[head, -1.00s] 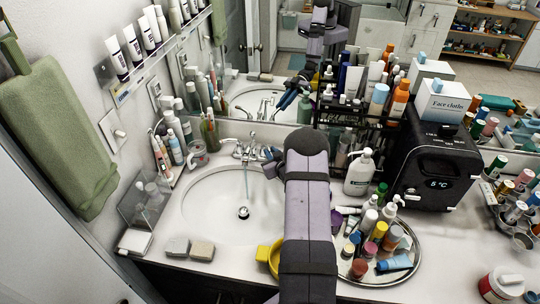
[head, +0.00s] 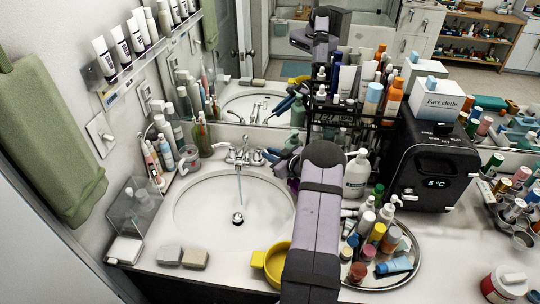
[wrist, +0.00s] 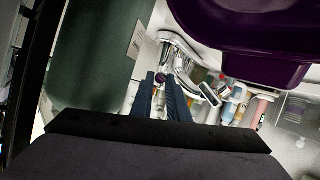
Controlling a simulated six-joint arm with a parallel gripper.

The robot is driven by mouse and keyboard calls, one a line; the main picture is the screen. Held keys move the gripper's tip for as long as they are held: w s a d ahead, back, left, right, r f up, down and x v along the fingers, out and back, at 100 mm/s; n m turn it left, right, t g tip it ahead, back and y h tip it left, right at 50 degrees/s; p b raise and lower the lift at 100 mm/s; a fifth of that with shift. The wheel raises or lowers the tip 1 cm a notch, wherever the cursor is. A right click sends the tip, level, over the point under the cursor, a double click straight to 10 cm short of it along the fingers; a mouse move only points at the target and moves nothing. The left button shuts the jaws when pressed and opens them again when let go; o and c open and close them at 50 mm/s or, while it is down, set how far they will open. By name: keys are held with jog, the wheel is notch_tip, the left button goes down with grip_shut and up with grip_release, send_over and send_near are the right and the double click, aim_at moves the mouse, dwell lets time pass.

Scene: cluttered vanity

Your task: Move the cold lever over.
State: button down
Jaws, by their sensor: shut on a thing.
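The chrome faucet (head: 237,156) stands at the back rim of the white basin (head: 190,212), and a thin bluish stream of water (head: 239,186) falls from its spout toward the drain. The faucet's right-hand lever (head: 257,158), the cold lever, is beside my gripper (head: 270,156). In the wrist view, my gripper (wrist: 161,77) has its dark blue fingers close together on the small end of a lever, with the chrome faucet (wrist: 184,62) just beyond. The grip itself is small and partly hidden by the fingers.
A white pump bottle (head: 357,174) stands right of my arm. A round tray (head: 408,262) crowded with bottles lies in front of it. A yellow cup (head: 273,262) sits at the basin's front right. The basin is clear.

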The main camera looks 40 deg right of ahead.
jog(key=shift+w+r, duration=0.1)
jog(key=shift+r, duration=0.15)
jog(key=c, duration=1.7)
grip_release()
jog(key=shift+f, duration=0.1)
jog(key=shift+a, duration=0.15)
